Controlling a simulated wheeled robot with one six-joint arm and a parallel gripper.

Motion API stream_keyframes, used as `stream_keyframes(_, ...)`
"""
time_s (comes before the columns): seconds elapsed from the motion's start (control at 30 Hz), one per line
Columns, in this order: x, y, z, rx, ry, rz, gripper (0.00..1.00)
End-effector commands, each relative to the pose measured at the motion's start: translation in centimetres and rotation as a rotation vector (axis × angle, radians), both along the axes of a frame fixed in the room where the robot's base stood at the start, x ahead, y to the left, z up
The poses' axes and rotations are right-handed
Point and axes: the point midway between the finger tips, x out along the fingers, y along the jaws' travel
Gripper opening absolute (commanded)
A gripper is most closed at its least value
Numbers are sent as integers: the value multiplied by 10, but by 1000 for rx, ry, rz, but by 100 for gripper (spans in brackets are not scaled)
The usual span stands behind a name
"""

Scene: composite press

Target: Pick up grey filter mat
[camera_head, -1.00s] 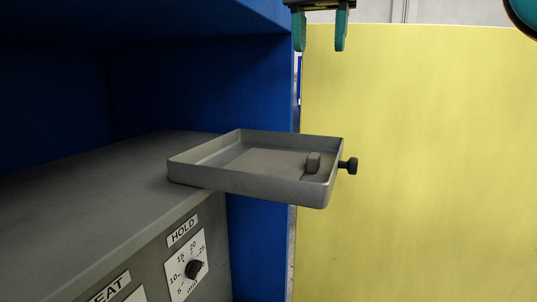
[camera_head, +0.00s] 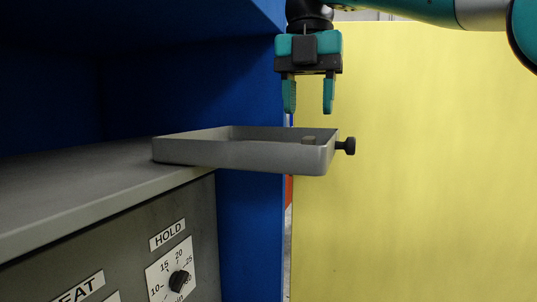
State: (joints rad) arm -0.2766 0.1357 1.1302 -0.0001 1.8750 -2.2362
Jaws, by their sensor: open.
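The shallow grey tray (camera_head: 240,156) juts out past the right end of the grey press surface, with a dark knob (camera_head: 346,146) on its right side.
A blue frame (camera_head: 250,235) stands behind and below the tray on the left, with a blue overhang above. A yellow panel (camera_head: 420,170) fills the right side. The press front carries a HOLD dial (camera_head: 179,281). The air right of the tray looks clear.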

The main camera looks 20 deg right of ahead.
Motion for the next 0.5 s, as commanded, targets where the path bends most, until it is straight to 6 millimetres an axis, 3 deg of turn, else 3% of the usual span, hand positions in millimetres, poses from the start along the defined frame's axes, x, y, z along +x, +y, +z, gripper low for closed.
stream_keyframes(0.3,-1,-2,-38,0,3,1,49)
stream_keyframes(0.5,-1,-1,-49,1,1,1,49)
